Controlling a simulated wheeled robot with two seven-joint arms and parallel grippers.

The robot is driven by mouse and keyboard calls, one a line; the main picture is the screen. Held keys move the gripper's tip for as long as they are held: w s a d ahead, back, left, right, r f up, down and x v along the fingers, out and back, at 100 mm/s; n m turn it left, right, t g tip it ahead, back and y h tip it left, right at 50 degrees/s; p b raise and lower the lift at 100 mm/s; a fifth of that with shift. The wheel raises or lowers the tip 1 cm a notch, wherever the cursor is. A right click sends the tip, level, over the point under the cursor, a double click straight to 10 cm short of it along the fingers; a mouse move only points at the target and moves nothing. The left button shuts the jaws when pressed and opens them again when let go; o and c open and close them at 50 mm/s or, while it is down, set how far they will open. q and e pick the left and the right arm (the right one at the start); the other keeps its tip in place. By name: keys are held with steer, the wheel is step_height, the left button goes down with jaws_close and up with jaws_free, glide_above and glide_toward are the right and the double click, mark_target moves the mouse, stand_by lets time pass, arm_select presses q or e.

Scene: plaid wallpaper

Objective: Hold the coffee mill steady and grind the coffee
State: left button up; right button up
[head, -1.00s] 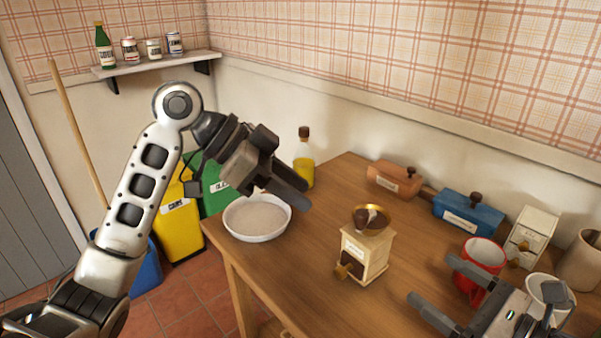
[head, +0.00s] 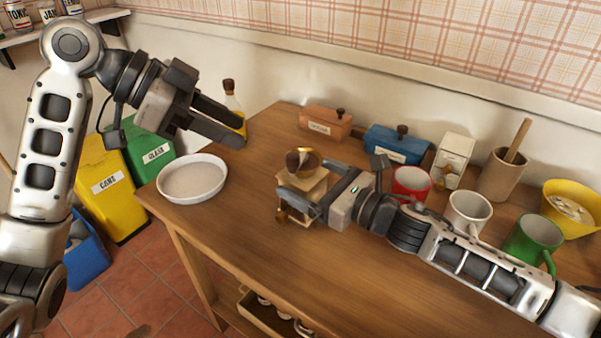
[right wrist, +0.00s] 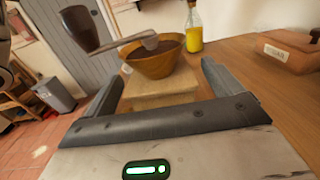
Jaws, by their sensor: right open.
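The coffee mill (head: 312,184) stands on the wooden table, a pale wooden box with a brass bowl on top. In the right wrist view its crank ends in a dark knob (right wrist: 84,28) above and left of the bowl (right wrist: 153,62). My right gripper (head: 291,192) is open, low at the mill, with a finger on either side of its body (right wrist: 160,88); I cannot tell whether they touch it. My left gripper (head: 240,136) hangs empty in the air, left of the mill and above the table's back left; its finger gap is unclear.
A white dish (head: 192,180) sits at the table's left corner, with an oil bottle (head: 233,110) behind. Orange (head: 326,124) and blue boxes (head: 397,146) stand behind the mill. Red (head: 411,182), white and green mugs crowd the right, near my right arm. The table's front is clear.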

steer(key=shift+x, duration=1.1)
steer(key=c, duration=1.4)
steer(key=shift+o, duration=0.2)
